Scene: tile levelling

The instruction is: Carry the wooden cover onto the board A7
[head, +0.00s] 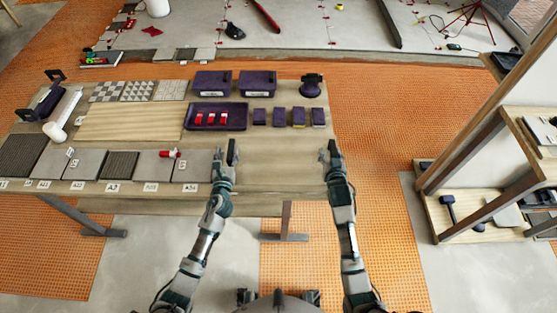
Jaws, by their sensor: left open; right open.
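A large flat light-wood panel (128,122) lies on the left half of the table and looks like the wooden cover. A row of square boards lies along the front edge, with small white labels below. The label under the dark ribbed board (119,165) may read A7, but it is too small to be sure. My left gripper (233,153) is open and empty, just right of the row's last grey board (194,166). My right gripper (329,152) is open and empty over the table's right edge. Both are apart from the wooden panel.
A purple tray (217,127) with red pieces, several small purple blocks, two purple boxes and patterned tiles (138,91) stand behind. A red-and-white tool (170,154) lies on the board row. The tabletop (280,175) between my grippers is bare. A wooden shelf (437,212) stands right.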

